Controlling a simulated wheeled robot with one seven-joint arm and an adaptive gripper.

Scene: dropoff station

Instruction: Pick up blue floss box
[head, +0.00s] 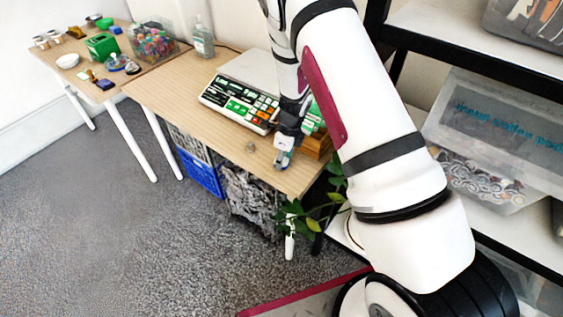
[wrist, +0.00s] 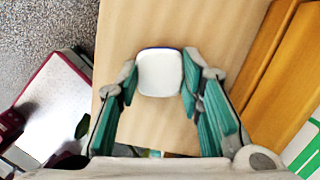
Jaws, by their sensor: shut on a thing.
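The blue floss box (wrist: 160,73) shows in the wrist view as a small white, rounded face with a thin blue edge. It sits between the green-padded fingers of my gripper (wrist: 161,82), which are shut on its two sides. In the head view my gripper (head: 283,152) points down over the near right end of the wooden table (head: 190,95). The box is small and mostly hidden there. I cannot tell whether it still touches the tabletop.
A machine with colourful keys (head: 240,103) stands behind my gripper. A wooden box (head: 317,147) is close on its right. A shelf holds clear bins (head: 490,150) at right. Leaves (head: 318,212) hang by the table edge.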

